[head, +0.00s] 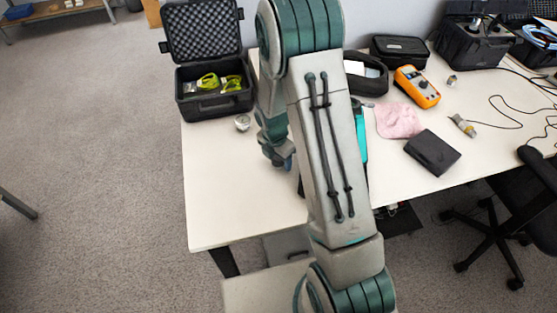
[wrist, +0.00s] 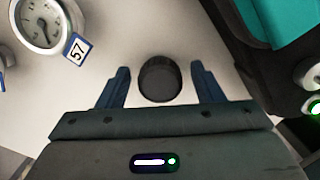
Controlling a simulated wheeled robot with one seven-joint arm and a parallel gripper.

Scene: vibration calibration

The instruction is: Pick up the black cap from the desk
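The black cap (wrist: 159,79) is a small dark round piece on the white desk (wrist: 190,45). In the wrist view it lies between the two blue fingers of my gripper (wrist: 166,85). The fingers are spread, with a gap on each side of the cap. I cannot tell how high the fingertips are above the desk. In the head view my arm hides the cap, and only part of my gripper (head: 280,158) shows beside the arm, low over the desk (head: 225,200).
A round gauge (wrist: 42,22) with a blue-edged "57" tag lies left of my gripper. A teal-and-black object (wrist: 275,25) is close on the right. An open black case (head: 205,105), pink cloth (head: 398,120), black pouch (head: 432,152) and orange multimeter (head: 417,88) are on the desk.

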